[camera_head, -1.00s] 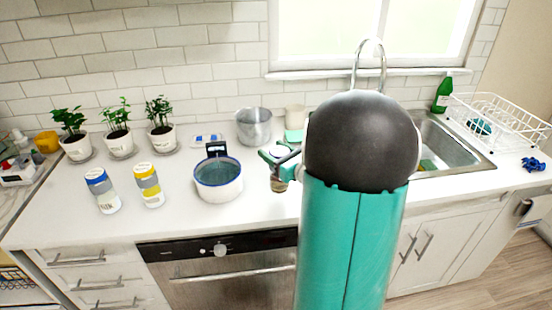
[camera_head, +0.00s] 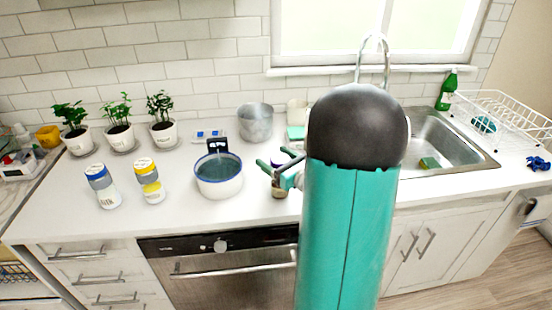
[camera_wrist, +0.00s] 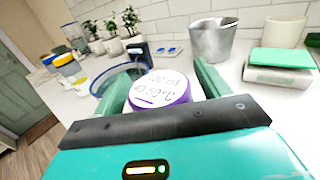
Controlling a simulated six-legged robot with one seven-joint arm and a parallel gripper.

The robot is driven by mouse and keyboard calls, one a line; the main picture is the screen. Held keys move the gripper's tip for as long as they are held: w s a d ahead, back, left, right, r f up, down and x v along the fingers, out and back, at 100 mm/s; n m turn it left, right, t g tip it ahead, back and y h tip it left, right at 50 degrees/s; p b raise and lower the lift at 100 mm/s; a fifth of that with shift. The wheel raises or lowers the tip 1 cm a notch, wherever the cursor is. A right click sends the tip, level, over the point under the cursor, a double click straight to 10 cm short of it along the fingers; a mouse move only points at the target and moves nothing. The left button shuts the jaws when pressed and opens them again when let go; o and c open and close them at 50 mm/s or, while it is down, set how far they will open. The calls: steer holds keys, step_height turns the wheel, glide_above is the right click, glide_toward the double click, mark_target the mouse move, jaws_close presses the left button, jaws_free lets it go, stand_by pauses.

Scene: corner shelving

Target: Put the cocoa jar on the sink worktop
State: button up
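The cocoa jar (camera_head: 279,190) stands upright on the white worktop near its front edge, right of the blue-rimmed pot. In the wrist view, the jar's white lid (camera_wrist: 160,92) with a purple rim and dark lettering sits between my fingers. My gripper (camera_head: 270,158) is around the jar's top with its green fingers spread. A narrow gap shows between the lid and the right finger in the wrist view (camera_wrist: 166,64). My dark arm joint and teal link hide part of the worktop and the left side of the sink (camera_head: 440,140).
The blue-rimmed pot (camera_head: 219,177) is close on the left. Two shakers, blue-topped (camera_head: 103,187) and yellow-topped (camera_head: 149,182), stand further left. A metal pot (camera_head: 255,122), potted plants (camera_head: 118,137) and a scale (camera_wrist: 280,75) are behind. A dish rack (camera_head: 500,120) is right of the sink.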

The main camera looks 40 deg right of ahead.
steer(key=shift+s+r, duration=0.15)
steer(key=s, duration=1.2)
steer(key=w+a+r+n+g+y, duration=0.1)
steer(key=a+n+g+y, duration=0.4)
steer(key=a+n, duration=0.5)
steer(key=w+a+r+n+g+y, duration=0.15)
steer(key=a+n+g+y, duration=0.45)
steer(key=a, duration=0.9)
steer(key=s+a+n+g+h, duration=0.3)
steer(key=s+a+n+h, duration=0.3)
steer(key=n, duration=0.5)
steer(key=r+n+h, duration=0.1)
steer(key=n, duration=0.2)
steer(key=s+r+n+t+h, duration=0.1)
steer(key=r+n+h, duration=0.1)
steer(key=n, duration=0.1)
steer(key=r+n+h, duration=0.1)
steer(key=n, duration=0.2)
steer(key=shift+s+a+r+t+h, duration=0.15)
steer(key=shift+a+t+h, duration=0.15)
steer(key=shift+a, duration=0.1)
